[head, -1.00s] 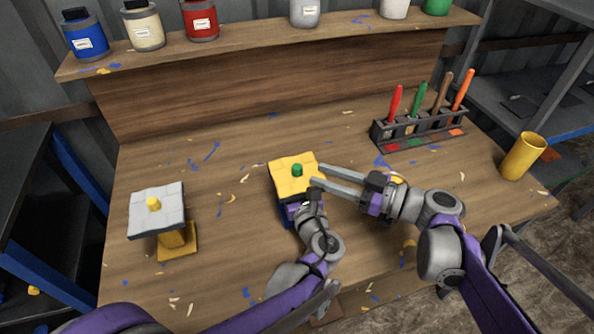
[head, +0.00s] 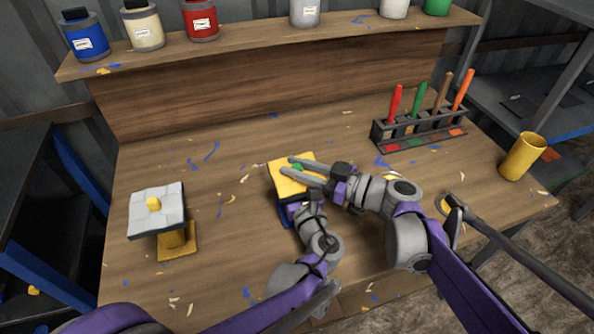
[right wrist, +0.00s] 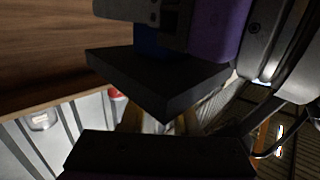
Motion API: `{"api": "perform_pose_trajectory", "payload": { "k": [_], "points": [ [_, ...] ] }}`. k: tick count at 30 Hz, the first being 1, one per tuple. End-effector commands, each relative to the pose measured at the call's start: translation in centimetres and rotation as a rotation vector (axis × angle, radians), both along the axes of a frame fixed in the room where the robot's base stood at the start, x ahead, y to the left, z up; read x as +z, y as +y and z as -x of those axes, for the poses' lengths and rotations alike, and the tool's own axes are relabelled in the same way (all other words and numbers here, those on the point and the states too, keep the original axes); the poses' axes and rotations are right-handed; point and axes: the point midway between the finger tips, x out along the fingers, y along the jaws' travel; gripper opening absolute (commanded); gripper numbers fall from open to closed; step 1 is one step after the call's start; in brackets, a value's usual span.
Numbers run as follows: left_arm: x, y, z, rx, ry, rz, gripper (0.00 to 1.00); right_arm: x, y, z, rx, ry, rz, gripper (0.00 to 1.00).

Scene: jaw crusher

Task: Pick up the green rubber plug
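The green rubber plug (head: 297,167) stands on top of a yellow tiled plate (head: 285,186), which sits on a dark and blue body at the table's middle. My right gripper (head: 286,165) is open, with its two long fingers over the plate and the plug showing between them. I cannot tell whether either finger touches the plug. My left gripper (head: 300,208) is at the front of the blue body (head: 284,216); its fingertips are hidden, so its grip is unclear. The plug cannot be made out in the right wrist view, where a dark slab (right wrist: 160,78) fills the middle.
A grey tiled plate (head: 143,216) with a yellow peg stands on a yellow base at left. A rack (head: 420,130) of coloured-handled tools and a yellow cup (head: 522,157) are at right. Paint jars line the rear shelf (head: 255,40). The table between is mostly clear, with small scraps.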

Motion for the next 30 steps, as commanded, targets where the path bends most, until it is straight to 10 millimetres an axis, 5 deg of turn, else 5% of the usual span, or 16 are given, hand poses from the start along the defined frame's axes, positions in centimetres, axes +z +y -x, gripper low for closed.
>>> {"api": "perform_pose_trajectory", "payload": {
  "k": [14, 30],
  "points": [
    [0.0, 0.0, 0.0, 0.000, 0.000, 0.000, 0.00, 0.3, 0.0, 0.0, 0.000, 0.000, 0.000, 0.00],
    [0.0, 0.0, 0.0, 0.000, 0.000, 0.000, 0.00, 9.2, 0.0, 0.0, 0.000, 0.000, 0.000, 0.00]
  ]
}}
